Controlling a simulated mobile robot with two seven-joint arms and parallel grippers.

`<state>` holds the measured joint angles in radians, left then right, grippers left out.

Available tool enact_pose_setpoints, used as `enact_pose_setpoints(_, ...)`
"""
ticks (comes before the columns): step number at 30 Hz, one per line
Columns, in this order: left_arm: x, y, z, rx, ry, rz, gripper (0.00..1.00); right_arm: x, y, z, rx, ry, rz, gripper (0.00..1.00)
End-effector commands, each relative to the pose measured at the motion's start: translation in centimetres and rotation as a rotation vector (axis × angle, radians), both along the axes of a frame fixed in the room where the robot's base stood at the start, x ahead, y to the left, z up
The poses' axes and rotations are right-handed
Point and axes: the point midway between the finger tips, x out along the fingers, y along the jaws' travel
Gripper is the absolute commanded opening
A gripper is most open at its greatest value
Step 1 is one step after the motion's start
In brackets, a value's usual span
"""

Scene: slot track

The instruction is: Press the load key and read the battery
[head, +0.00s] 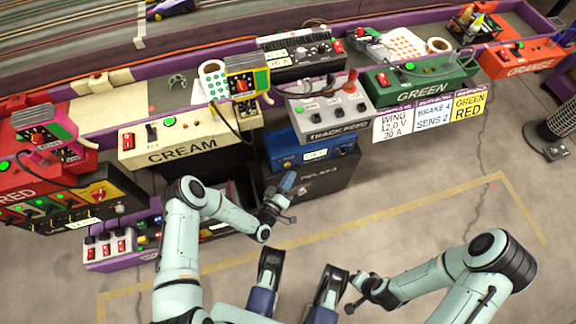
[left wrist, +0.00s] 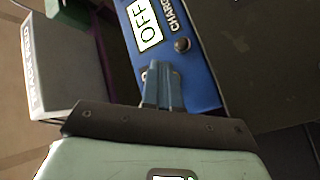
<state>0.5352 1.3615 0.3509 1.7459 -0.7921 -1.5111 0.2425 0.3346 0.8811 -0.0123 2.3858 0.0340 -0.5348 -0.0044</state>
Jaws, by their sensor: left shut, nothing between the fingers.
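A blue box (head: 322,152) marked with a white label stands under the track feed unit; its blue face (left wrist: 205,75) fills the upper middle of the left wrist view. There I read "OFF" on a white label (left wrist: 149,27) and part of the word "CHARG". A round dark knob or lamp (left wrist: 182,45) sits beside the lettering. My left gripper (head: 289,177) is shut and empty in front of the box. Its fingertips (left wrist: 163,68) overlap the face and partly cover a small pale round spot; I cannot tell whether they touch. My right gripper (head: 354,296) is low in the head view, its fingers unclear.
The grey track feed unit (head: 330,112) with several levers stands above the blue box. A dark cabinet (head: 325,190) is below it. The cream unit (head: 190,135) is to the left, the green unit (head: 425,88) to the right. The floor at right is mostly clear.

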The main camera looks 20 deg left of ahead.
Motion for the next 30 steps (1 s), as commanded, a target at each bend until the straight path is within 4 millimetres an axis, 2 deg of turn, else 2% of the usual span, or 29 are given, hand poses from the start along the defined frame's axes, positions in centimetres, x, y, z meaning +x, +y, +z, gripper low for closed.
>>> enact_pose_setpoints(23, 0.03, 0.02, 0.0, 0.0, 0.0, 0.0, 0.0, 0.0, -0.01, -0.02, 0.0, 0.0, 0.0, 0.36)
enact_pose_setpoints(30, 0.63, 0.43, -0.07, 0.001, 0.0, 0.0, 0.0, 0.03, 0.0, -0.4, 0.0, 0.001, 0.0, 0.36)
